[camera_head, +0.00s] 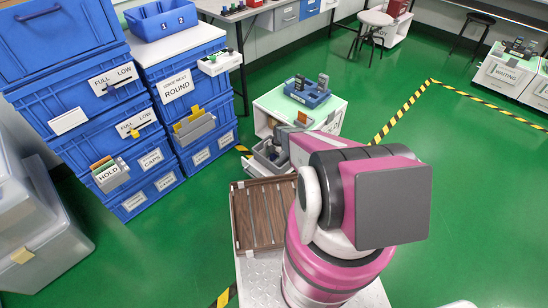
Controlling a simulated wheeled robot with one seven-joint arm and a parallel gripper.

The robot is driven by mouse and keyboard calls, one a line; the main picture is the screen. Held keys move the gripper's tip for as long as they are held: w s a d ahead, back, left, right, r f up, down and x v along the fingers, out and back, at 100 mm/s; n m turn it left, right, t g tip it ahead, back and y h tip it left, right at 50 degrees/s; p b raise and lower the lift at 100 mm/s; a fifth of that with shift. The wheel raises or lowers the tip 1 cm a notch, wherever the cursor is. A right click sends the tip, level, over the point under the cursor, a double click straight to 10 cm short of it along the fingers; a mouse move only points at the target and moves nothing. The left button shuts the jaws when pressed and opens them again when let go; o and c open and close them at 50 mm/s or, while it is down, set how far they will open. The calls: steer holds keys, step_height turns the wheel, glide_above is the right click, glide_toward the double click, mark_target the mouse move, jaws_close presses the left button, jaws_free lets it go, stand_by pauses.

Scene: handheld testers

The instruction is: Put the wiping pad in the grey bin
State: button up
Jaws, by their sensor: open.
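A small grey bin (268,158) shows at the front of the low cart, just left of my arm, partly hidden by it. Its contents are too small to make out. I cannot pick out the wiping pad; it may be hidden behind my arm. My pink and grey arm reaches toward the cart. My gripper (281,139) appears as a grey part at the arm's far end, over or beside the bin; it is open. Its fingertips are small and partly hidden, and I cannot tell whether they touch anything.
The pale green cart top (335,105) carries a blue tray (307,97) with handheld testers. A brown slatted tray (262,215) lies in front of the cart. Green floor at right is open.

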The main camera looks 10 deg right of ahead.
steer(key=shift+r, duration=0.6)
steer(key=v, duration=0.7)
steer(key=shift+r, duration=0.2)
stand_by(0.4)
